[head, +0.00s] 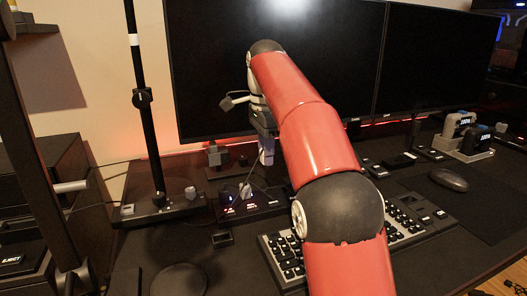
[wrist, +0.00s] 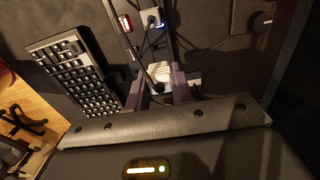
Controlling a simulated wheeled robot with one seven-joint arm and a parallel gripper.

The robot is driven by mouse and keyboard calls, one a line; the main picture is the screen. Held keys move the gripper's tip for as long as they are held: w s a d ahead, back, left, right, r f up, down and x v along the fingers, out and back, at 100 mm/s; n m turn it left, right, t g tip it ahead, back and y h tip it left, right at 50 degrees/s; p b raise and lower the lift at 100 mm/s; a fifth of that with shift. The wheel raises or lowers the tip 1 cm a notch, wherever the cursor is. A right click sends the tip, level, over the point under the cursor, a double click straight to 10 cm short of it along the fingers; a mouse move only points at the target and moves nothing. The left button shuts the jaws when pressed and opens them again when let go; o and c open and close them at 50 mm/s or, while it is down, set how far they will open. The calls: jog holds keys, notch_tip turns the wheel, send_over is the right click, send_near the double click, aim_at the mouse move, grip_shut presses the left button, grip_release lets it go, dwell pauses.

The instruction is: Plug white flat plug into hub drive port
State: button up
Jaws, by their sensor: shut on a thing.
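My gripper (wrist: 162,84) is shut on the white flat plug (wrist: 160,71), which sits between its two purplish fingers in the wrist view. In the head view the plug (head: 266,157) hangs below my wrist, above the desk, and its lower end is hard to make out. The hub (head: 238,208) is a dark box with small red and blue lights, below and left of my gripper. In the wrist view the hub (wrist: 149,27) is at the top, ahead of the plug and apart from it. A pale plug stands on it. I cannot read which port is the drive port.
A keyboard (head: 285,259) lies right of the hub, partly behind my arm. A black upright pole (head: 146,120) stands on the left. Monitors (head: 345,60) rise behind. Thin cables run near the hub. A mouse (head: 449,180) sits at the right.

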jog(key=shift+f+b, duration=2.1)
jog(key=shift+f, duration=0.8)
jog(key=shift+p, duration=1)
jog(key=shift+f+b, duration=0.9)
jog(key=shift+f, duration=0.4)
jog(key=o, duration=1)
jog(key=shift+o, duration=0.2)
jog(key=shift+r, duration=0.1)
